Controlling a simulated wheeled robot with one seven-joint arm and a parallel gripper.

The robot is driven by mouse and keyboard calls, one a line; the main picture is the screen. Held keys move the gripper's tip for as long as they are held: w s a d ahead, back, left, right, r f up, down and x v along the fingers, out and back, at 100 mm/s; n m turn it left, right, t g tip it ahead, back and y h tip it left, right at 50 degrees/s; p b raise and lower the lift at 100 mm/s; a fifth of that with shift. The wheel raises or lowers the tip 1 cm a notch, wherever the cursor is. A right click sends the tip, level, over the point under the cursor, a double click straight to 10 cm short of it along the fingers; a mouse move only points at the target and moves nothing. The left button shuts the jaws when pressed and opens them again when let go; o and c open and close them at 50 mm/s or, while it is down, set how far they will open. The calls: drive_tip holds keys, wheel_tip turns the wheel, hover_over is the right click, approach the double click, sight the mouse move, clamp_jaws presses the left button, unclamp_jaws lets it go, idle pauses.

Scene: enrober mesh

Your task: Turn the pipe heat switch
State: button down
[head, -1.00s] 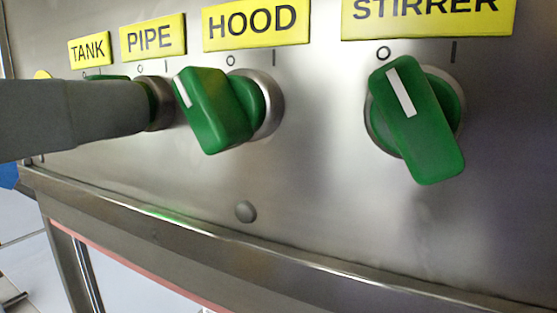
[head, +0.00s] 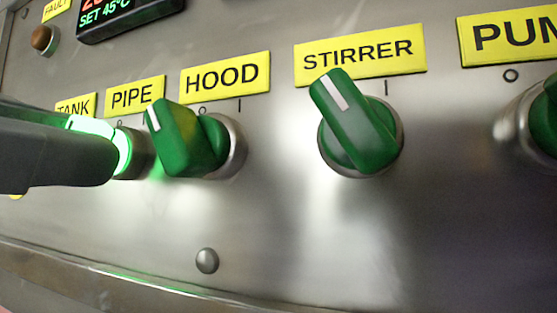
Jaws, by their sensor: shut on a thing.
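The pipe heat switch (head: 122,150) sits on the steel panel under the yellow PIPE label (head: 135,95). It glows bright green, and a metal collar is around its base. My gripper (head: 88,150) comes in from the left edge and is shut on this switch. Its grey fingers cover most of the handle, so the handle's pointer angle cannot be seen. Only a lit strip of green shows along the upper finger.
The HOOD switch (head: 182,140) stands close to the right of my gripper, its white mark tilted left. The STIRRER switch (head: 352,125) and part of another green switch (head: 543,118) are farther right. A display reading SET 45°C (head: 125,12) is above. The panel below is clear except for a bolt (head: 207,261).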

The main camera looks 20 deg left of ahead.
idle(0.3)
drive_tip(key=c, duration=1.5)
unclamp_jaws()
drive_tip(key=shift+s, duration=0.1)
drive_tip(key=s, duration=0.2)
drive_tip(key=s+b, duration=0.1)
drive_tip(key=s, duration=0.4)
drive_tip(key=shift+s+a+b, duration=0.3)
